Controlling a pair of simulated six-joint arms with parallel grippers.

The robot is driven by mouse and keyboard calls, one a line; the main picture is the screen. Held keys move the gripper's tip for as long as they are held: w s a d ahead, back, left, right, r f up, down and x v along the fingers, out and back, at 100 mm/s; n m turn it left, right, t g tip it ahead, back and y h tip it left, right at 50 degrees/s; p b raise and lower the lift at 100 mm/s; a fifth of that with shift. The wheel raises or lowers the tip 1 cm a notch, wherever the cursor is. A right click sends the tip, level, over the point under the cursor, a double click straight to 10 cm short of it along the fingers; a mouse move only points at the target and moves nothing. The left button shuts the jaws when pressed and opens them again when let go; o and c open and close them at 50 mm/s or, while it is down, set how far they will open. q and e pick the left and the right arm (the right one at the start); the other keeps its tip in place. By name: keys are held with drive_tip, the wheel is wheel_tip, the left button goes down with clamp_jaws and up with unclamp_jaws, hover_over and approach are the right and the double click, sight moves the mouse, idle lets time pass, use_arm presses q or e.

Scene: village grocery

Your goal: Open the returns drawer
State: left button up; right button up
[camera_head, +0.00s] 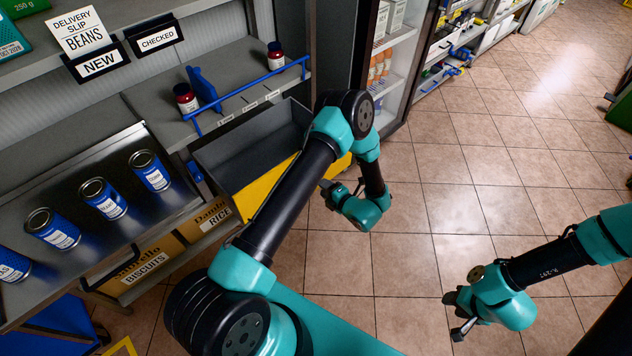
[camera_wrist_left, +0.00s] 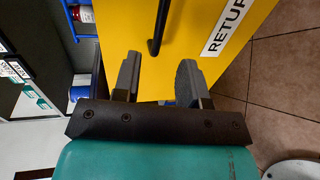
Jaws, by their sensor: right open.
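The returns drawer has a yellow front (camera_head: 270,190) and a grey inside (camera_head: 245,150). It stands out from under the shelf, with its inside showing from above. In the left wrist view, the yellow front (camera_wrist_left: 120,25) carries a black bar handle (camera_wrist_left: 158,25) and a partly cut-off label (camera_wrist_left: 228,25) reading "RETUR". My left gripper (camera_head: 332,190) is in front of the drawer. In the left wrist view its fingers (camera_wrist_left: 158,75) are apart, with the handle in line with the gap; I cannot tell whether they touch it. My right gripper (camera_head: 455,315) is open and empty over the floor.
Several blue cans (camera_head: 105,200) stand on the left shelf. Jars (camera_head: 186,98) stand behind a blue rail (camera_head: 250,92) above the drawer. Biscuits (camera_head: 140,265) and rice (camera_head: 208,218) boxes sit below. The tiled floor (camera_head: 450,180) to the right is clear.

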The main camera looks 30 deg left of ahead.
use_arm(q)
drive_tip(key=v, duration=0.7)
drive_tip(key=shift+d, duration=0.3)
drive_tip(key=shift+s, duration=0.1)
drive_tip(key=w+a+f+m+t+h, duration=0.2)
drive_tip(key=a+m+t+h, duration=0.15)
drive_tip(key=m+h, duration=0.5)
drive_tip(key=s+d+r+m+g+h, duration=0.1)
drive_tip(key=s+m+g+h, duration=0.6)
drive_tip(key=s+m, duration=0.9)
drive_tip(key=r+m+h, duration=0.1)
drive_tip(key=m+h, duration=0.2)
drive_tip(key=m, duration=0.3)
drive_tip(key=shift+s+d, duration=0.25)
drive_tip(key=shift+s, duration=0.1)
drive_tip(key=shift+g, duration=0.25)
